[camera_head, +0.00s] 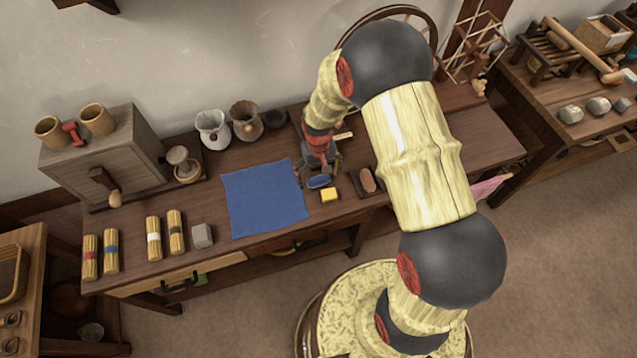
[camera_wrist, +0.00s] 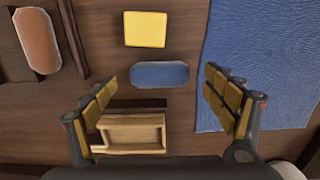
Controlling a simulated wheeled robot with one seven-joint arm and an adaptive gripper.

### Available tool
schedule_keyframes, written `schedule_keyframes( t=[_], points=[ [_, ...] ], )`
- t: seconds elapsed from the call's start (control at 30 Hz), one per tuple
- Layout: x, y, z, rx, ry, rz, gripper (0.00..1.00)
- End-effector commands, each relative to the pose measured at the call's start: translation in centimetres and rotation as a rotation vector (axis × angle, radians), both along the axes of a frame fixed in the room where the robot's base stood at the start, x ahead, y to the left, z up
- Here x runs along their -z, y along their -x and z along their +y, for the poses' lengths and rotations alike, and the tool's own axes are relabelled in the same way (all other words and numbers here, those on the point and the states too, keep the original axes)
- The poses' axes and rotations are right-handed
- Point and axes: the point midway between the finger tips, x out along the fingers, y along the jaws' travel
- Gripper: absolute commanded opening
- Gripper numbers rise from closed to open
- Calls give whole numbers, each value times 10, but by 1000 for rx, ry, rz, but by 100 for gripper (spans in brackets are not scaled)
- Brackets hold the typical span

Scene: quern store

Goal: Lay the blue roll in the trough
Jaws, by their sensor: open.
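The blue roll (camera_head: 319,181) is a small rounded blue piece lying on the dark wooden bench. In the wrist view the blue roll (camera_wrist: 160,74) lies crosswise, level with the gap between the fingertips. My gripper (camera_head: 320,168) points down close to it, and in the wrist view my gripper (camera_wrist: 160,86) is open, with nothing held. A dark shallow tray (camera_head: 358,187) holds a brown-orange rounded piece (camera_wrist: 37,40). A small light wooden box-like piece (camera_wrist: 132,130) sits near the left finger. I cannot tell for certain which of these two is the trough.
A yellow block (camera_head: 329,195) lies just in front of the blue roll. A blue cloth (camera_head: 264,198) covers the bench to its left. Pots (camera_head: 213,130), a grey chest (camera_head: 105,150) and several straw bundles (camera_head: 153,238) stand farther left. My arm hides part of the bench's right side.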

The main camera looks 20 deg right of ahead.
Motion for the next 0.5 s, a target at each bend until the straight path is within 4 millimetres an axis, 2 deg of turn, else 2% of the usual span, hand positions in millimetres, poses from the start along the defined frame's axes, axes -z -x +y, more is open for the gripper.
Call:
schedule_keyframes(
  t=[0.03, 0.1, 0.33, 0.5],
  points=[
    [9, 0, 0, 0, 0, 0, 85],
    [13, 0, 0, 0, 0, 0, 85],
    [13, -1, 0, 0, 0, -1, 84],
    [13, -1, 0, 0, 0, -1, 75]
  ],
)
